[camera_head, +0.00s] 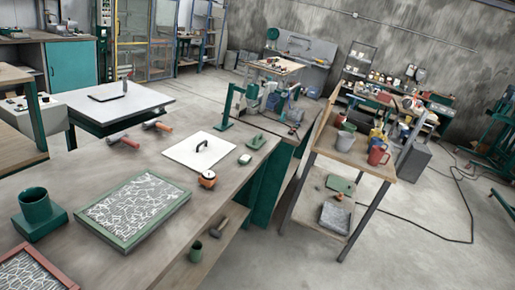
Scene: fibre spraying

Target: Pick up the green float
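A small green tool with a flat base and a raised grip, which looks like a green float (257,141), lies near the right edge of the long brown workbench (165,235). A flat green piece (341,184) also lies on the lower shelf of the wooden rack; it is too small to tell whether it is a float. My gripper does not show in this view, so I cannot see its fingers or anything held.
On the bench are a white board (190,155) with a black handle, a green-framed cracked panel (132,210), a green cup on a base (37,209), an orange tape measure (207,179) and two rollers (145,130). The rack (352,156) holds buckets. Open floor (420,240) lies at right.

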